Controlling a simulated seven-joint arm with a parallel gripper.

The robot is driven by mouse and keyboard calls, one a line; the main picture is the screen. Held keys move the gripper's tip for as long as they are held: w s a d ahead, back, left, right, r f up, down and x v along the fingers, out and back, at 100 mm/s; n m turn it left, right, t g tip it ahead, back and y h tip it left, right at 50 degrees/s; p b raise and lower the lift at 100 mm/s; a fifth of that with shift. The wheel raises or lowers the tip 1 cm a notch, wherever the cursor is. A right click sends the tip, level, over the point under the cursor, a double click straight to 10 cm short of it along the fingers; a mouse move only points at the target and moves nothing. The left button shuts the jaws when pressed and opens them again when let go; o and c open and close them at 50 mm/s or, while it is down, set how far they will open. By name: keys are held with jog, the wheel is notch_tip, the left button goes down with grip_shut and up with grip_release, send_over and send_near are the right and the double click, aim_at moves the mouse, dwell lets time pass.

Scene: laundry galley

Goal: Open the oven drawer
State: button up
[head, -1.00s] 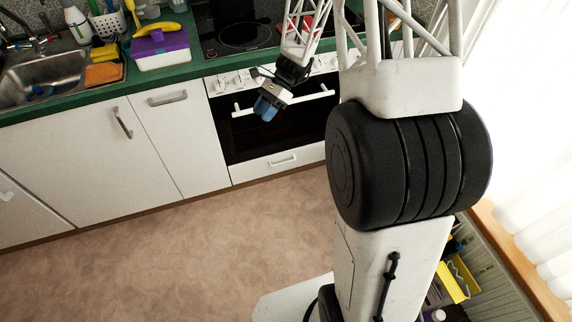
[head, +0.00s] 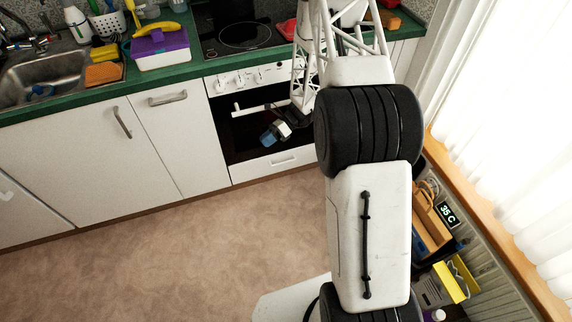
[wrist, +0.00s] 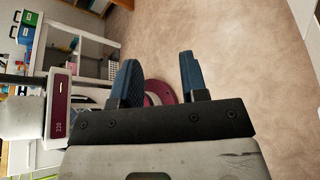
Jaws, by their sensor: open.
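The oven drawer (head: 258,168) is a white panel below the black oven door (head: 240,136) in the head view. It is shut, flush with the cabinet fronts, and has a small recessed handle (head: 282,162). My gripper (head: 268,137) is in front of the lower oven door, above and a little left of the drawer handle, and apart from it as far as I can tell. In the wrist view my gripper (wrist: 160,80) shows two blue fingers spread apart with nothing between them. The drawer does not show in the wrist view.
The oven door's white bar handle (head: 262,108) sticks out close above my gripper. White cabinet doors (head: 90,150) stand to the left. The brown floor (head: 170,240) in front is clear. A window ledge with shelves (head: 440,230) runs along the right.

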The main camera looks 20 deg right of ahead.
jog(key=w+d+f+m+t+y, duration=0.1)
jog(key=w+d+f+m+t, duration=0.25)
jog(key=f, duration=0.35)
jog(key=w+d+f+m+t+y, duration=0.1)
jog(key=w+d+f+m+t, duration=0.2)
jog(key=f, duration=0.5)
jog(key=w+d+f+m+t+y, duration=0.1)
jog(key=w+d+f+m, duration=0.2)
jog(key=f, duration=0.4)
jog(key=d+f+m+t+h, duration=0.1)
jog(key=d+f+m+t, duration=0.3)
jog(key=f, duration=0.6)
jog(key=d+f+m+t+h, duration=0.1)
jog(key=d+f+m+t, duration=0.4)
jog(key=f, duration=0.5)
jog(key=shift+w+d+m+t+h, duration=0.15)
jog(key=shift+w+m+t+h, duration=0.2)
jog(key=shift+m, duration=0.8)
jog(key=f+x, duration=0.1)
jog(key=x, duration=0.6)
jog(key=shift+a+r, duration=0.35)
jog(key=shift+r, duration=0.1)
jog(key=shift+w, duration=0.15)
grip_shut()
